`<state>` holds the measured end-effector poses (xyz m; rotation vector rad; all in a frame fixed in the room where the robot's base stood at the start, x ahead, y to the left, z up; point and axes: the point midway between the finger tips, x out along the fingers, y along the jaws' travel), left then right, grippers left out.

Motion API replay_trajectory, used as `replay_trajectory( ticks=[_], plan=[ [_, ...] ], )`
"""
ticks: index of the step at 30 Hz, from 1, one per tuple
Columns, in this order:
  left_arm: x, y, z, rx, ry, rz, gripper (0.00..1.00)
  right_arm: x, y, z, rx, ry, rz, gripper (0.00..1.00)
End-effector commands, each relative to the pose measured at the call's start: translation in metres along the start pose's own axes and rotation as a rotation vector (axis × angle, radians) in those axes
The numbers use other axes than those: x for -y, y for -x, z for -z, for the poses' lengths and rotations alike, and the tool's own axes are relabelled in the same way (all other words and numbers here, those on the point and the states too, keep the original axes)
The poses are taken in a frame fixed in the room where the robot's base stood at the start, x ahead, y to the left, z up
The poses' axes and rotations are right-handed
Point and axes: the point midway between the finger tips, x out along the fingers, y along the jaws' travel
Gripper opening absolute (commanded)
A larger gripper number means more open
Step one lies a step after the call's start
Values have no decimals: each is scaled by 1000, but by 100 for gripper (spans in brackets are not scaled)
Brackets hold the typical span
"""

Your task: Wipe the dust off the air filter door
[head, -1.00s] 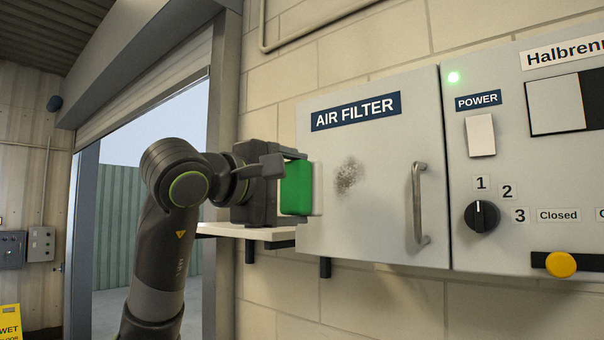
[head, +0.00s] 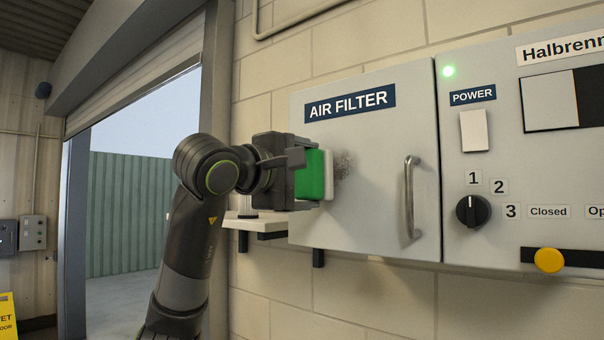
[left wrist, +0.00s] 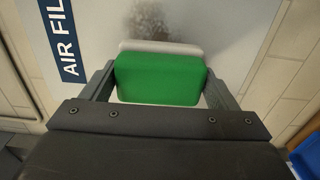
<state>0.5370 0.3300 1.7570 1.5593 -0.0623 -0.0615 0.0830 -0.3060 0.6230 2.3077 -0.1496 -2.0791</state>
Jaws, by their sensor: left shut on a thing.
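The air filter door (head: 375,215) is a grey panel with a blue "AIR FILTER" label and a metal handle (head: 410,197) on its right side. A dark speckled dust patch (head: 345,164) shows on the door, partly hidden behind the sponge in the head view. The dust patch also shows in the left wrist view (left wrist: 148,18), just beyond the sponge. My left gripper (head: 308,173) is shut on a green sponge (head: 314,176) with a white pad (head: 328,175) facing the door. I cannot tell whether the pad touches the door. My right gripper is not in view.
A small shelf (head: 262,226) is on the wall below and behind my left gripper. To the right of the door, a control panel has a power switch (head: 474,130), a black dial (head: 473,211) and a yellow button (head: 549,260). A yellow wet-floor sign (head: 8,316) stands at the far left.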

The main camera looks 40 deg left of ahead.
Motion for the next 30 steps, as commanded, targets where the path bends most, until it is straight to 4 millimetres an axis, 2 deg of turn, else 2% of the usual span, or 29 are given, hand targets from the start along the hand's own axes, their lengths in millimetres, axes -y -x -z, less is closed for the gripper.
replay_trajectory(
  ticks=[16,30],
  plan=[
    [0,0,0,0,0,0,63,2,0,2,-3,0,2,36],
    [-1,-10,0,0,1,1,63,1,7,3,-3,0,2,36]
  ],
)
